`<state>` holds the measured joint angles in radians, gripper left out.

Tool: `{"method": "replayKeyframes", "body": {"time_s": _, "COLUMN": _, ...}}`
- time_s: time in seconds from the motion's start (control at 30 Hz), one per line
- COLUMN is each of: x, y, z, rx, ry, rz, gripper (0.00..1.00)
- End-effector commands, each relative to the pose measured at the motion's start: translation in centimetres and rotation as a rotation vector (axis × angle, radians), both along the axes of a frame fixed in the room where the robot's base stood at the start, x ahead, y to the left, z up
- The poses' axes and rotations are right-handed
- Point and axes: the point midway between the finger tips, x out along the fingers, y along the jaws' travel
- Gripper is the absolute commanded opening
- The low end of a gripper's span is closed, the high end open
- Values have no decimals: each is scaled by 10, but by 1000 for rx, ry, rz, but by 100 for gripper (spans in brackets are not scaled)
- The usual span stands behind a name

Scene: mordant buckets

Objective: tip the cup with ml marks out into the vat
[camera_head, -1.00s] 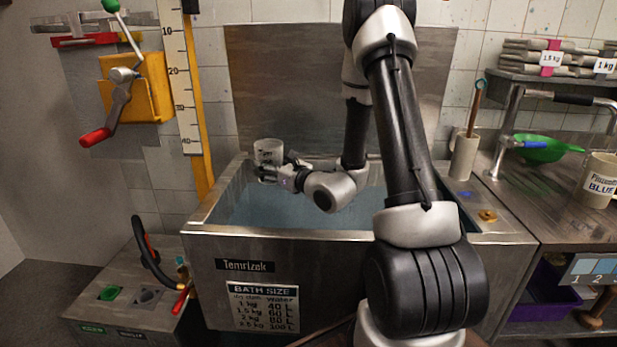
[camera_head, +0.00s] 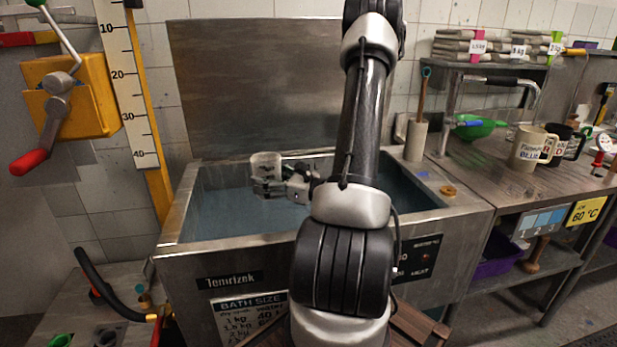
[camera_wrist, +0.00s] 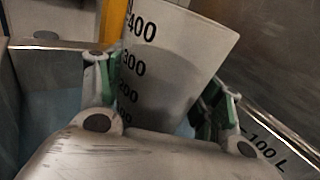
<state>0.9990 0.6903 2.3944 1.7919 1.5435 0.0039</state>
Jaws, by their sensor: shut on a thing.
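The cup with ml marks (camera_head: 265,160) is pale and see-through, and stands about upright above the vat's back left part. In the wrist view the cup (camera_wrist: 178,50) shows dark marks from 400 downward and looks somewhat tilted in the picture. My gripper (camera_head: 272,184) is shut on the cup's lower part, with a finger on each side in the wrist view (camera_wrist: 162,98).
A yellow post with a scale (camera_head: 138,110) and a yellow crank box (camera_head: 75,95) stand left of the vat. A tall holder (camera_head: 416,140) with a stick stands at its right rim.

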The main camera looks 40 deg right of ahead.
Motion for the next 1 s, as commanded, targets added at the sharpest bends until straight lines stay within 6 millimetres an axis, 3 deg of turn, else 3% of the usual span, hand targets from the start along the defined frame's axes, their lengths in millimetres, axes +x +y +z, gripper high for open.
{"method": "replayKeyframes", "body": {"time_s": 0.1, "x": -30, "y": -16, "z": -2, "rx": 7, "ry": -4, "rz": 0, "gripper": 29}}
{"method": "replayKeyframes", "body": {"time_s": 0.33, "x": -65, "y": -26, "z": -3, "rx": 14, "ry": -10, "rz": 14, "gripper": 29}}
{"method": "replayKeyframes", "body": {"time_s": 1.0, "x": -69, "y": -30, "z": -6, "rx": 80, "ry": 23, "rz": 17, "gripper": 29}}
